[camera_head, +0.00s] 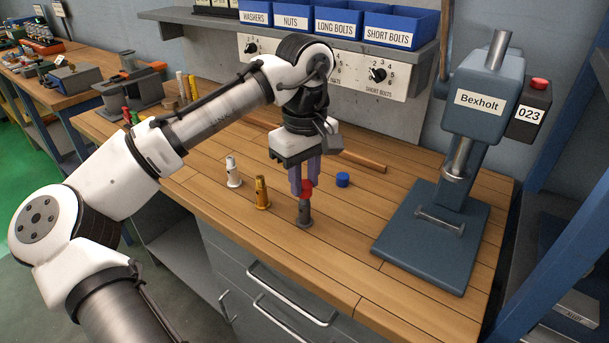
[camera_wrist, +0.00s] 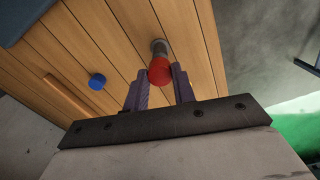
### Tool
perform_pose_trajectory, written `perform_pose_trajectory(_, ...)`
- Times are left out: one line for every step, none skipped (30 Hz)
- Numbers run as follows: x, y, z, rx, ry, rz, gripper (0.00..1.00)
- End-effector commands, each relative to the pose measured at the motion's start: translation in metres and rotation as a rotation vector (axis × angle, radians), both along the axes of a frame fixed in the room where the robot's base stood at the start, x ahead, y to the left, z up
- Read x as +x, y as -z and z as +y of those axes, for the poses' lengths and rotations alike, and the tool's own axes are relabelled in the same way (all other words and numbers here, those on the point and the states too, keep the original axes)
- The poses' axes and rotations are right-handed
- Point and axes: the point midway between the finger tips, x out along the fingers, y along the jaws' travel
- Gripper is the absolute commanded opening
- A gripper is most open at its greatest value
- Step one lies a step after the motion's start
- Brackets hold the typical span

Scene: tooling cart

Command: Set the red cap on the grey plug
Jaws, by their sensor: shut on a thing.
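The red cap (camera_head: 307,187) is between the fingertips of my gripper (camera_head: 303,182), which is shut on it. The grey plug (camera_head: 304,213) stands upright on the wooden bench directly below the cap. In the head view the cap's lower edge meets the top of the plug; I cannot tell whether it is seated or just above. In the wrist view the red cap (camera_wrist: 160,71) shows between the two fingertips (camera_wrist: 161,80), and part of the grey plug (camera_wrist: 159,47) shows beyond it. The plug's top is hidden by the cap.
A yellow plug (camera_head: 262,193) and a white plug (camera_head: 233,172) stand to the left. A blue cap (camera_head: 343,180) lies to the right, also in the wrist view (camera_wrist: 97,82). A blue press (camera_head: 420,235) stands at the right. The bench front (camera_head: 345,275) is clear.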

Motion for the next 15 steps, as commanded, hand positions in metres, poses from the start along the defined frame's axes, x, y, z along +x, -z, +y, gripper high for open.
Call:
perform_pose_trajectory(0.000, 0.000, 0.000, 0.000, 0.000, 0.000, 0.05)
perform_pose_trajectory(0.000, 0.000, 0.000, 0.000, 0.000, 0.000, 0.05)
perform_pose_trajectory(0.000, 0.000, 0.000, 0.000, 0.000, 0.000, 0.05)
perform_pose_trajectory(0.000, 0.001, 0.000, 0.000, 0.000, 0.000, 0.05)
perform_pose_trajectory(0.000, 0.001, 0.000, 0.000, 0.000, 0.000, 0.05)
perform_pose_trajectory(0.000, 0.002, 0.000, 0.000, 0.000, 0.000, 0.05)
perform_pose_trajectory(0.000, 0.002, 0.000, 0.000, 0.000, 0.000, 0.05)
perform_pose_trajectory(0.000, 0.003, 0.000, -0.001, 0.000, 0.001, 0.05)
perform_pose_trajectory(0.000, 0.004, 0.000, -0.001, 0.000, 0.001, 0.05)
perform_pose_trajectory(0.000, 0.005, 0.000, -0.001, 0.000, 0.001, 0.05)
perform_pose_trajectory(0.000, 0.006, 0.000, -0.001, 0.000, 0.001, 0.05)
perform_pose_trajectory(0.000, 0.007, 0.000, -0.001, 0.000, 0.001, 0.05)
perform_pose_trajectory(0.000, 0.008, 0.000, -0.001, 0.000, 0.001, 0.05)
perform_pose_trajectory(0.000, 0.009, 0.000, -0.001, 0.000, 0.001, 0.05)
perform_pose_trajectory(0.000, 0.010, 0.000, 0.000, 0.000, 0.000, 0.05)
